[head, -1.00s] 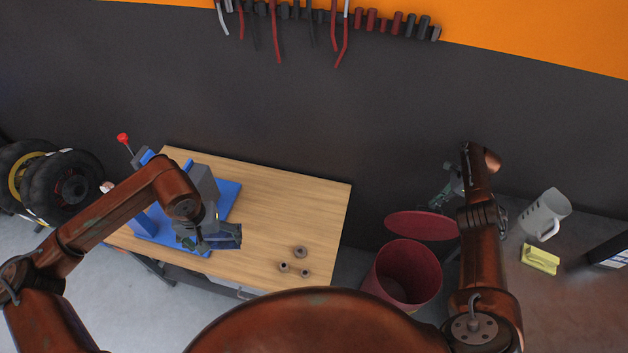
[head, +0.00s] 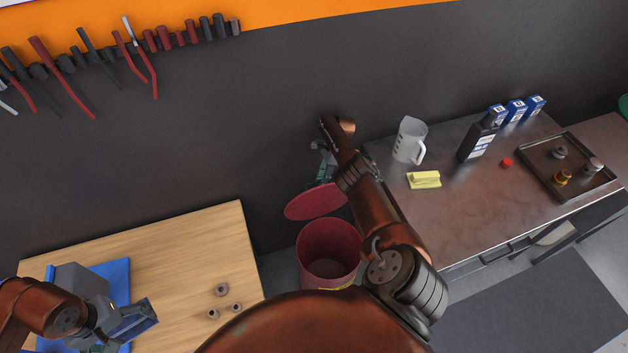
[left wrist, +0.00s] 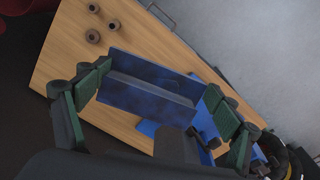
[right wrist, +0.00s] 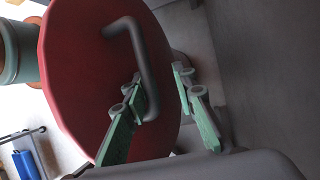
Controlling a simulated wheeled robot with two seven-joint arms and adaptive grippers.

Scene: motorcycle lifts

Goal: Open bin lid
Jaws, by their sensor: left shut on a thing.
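The dark red bin (head: 328,262) stands on the floor between the wooden bench and the metal table, its mouth uncovered. Its round red lid (head: 315,202) is raised at the bin's back edge. In the right wrist view the lid (right wrist: 75,75) fills the left half, with a dark bar handle (right wrist: 143,60) on it. My right gripper (right wrist: 160,82) is open, its green fingers on either side of the handle; contact is unclear. In the head view it (head: 322,160) is behind the lid. My left gripper (left wrist: 160,98) is shut on a blue block-like thing (left wrist: 147,103) above the bench.
The wooden bench (head: 185,240) at left carries several small round metal parts (head: 221,289) and a blue base (head: 115,275). The metal table (head: 465,205) at right holds a jug (head: 409,140), a yellow item (head: 424,179), a black bottle (head: 478,140) and a tray (head: 590,188). A dark wall stands close behind the bin.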

